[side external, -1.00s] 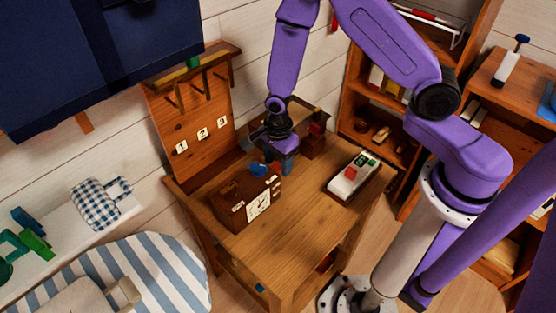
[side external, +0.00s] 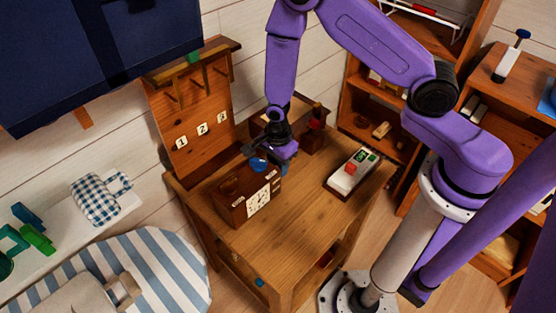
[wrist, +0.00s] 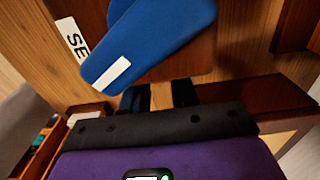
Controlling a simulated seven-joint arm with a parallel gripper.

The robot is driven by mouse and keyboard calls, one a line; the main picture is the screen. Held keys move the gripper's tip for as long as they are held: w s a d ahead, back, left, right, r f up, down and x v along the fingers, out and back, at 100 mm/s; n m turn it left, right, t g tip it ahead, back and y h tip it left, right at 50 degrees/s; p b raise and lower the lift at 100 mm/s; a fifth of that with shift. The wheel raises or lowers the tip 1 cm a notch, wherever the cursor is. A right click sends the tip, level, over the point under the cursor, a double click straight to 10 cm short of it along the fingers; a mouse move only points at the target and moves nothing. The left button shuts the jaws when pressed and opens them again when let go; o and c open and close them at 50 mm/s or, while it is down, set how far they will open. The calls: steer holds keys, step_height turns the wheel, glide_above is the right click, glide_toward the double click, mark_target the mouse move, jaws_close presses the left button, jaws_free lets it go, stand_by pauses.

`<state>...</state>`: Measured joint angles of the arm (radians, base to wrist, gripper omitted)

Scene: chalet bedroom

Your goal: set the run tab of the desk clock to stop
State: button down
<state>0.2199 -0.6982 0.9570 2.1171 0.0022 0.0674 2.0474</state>
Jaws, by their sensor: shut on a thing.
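The desk clock (side external: 235,210) is a brown wooden box with a white dial on the front left of the desk. A blue tab (side external: 258,165) shows at its top, beside my gripper (side external: 273,162). In the wrist view the blue tab (wrist: 150,40) is large, tilted, and carries a white stripe. A white label (wrist: 73,40) reading "SE" is partly visible at its left. The tab's run or stop setting cannot be read.
A white box with red and green buttons (side external: 352,172) lies on the desk (side external: 290,220) to the right. A pegboard with numbered labels (side external: 190,110) stands behind the clock. A dark red object (side external: 313,135) is at the back. The desk's front right is clear.

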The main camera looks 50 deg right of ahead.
steer(key=shift+f, duration=0.1)
steer(key=c, duration=0.8)
jaws_free()
steer(key=shift+c, duration=0.2)
step_height(320, 180, up, 18)
steer(key=shift+f, duration=0.25)
